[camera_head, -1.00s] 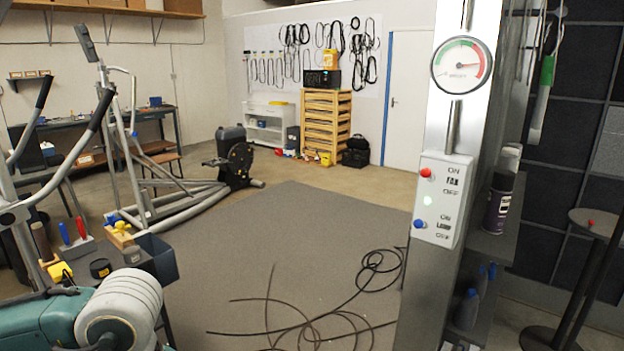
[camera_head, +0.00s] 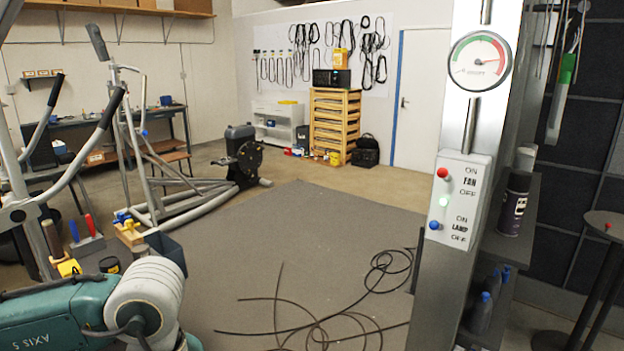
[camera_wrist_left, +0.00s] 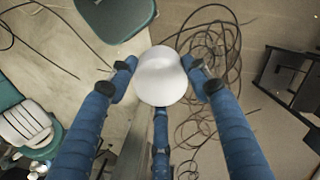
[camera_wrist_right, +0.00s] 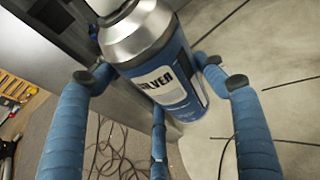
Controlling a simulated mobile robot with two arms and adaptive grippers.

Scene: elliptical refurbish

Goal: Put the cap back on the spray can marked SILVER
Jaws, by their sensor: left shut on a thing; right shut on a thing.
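A spray can (camera_wrist_right: 155,60) with a blue body, a metal shoulder and a label reading SILVER is in my right gripper (camera_wrist_right: 158,78), whose blue padded fingers are shut around it. The can is tilted in the right wrist view. A small white part tops its neck and is cut off by the frame's upper edge. My left gripper (camera_wrist_left: 166,75) is shut on a smooth, round, pale cap (camera_wrist_left: 161,76) in the left wrist view. The cap's underside is hidden. Neither gripper, nor the can or cap, shows in the head view.
A grey pillar with a gauge (camera_head: 480,61) and a FAN and LAMP switch box (camera_head: 459,200) stands at the right. A dark spray can (camera_head: 514,205) stands on the shelf behind it. Black cables (camera_head: 335,315) lie on the grey mat (camera_head: 250,240). Exercise frames stand left.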

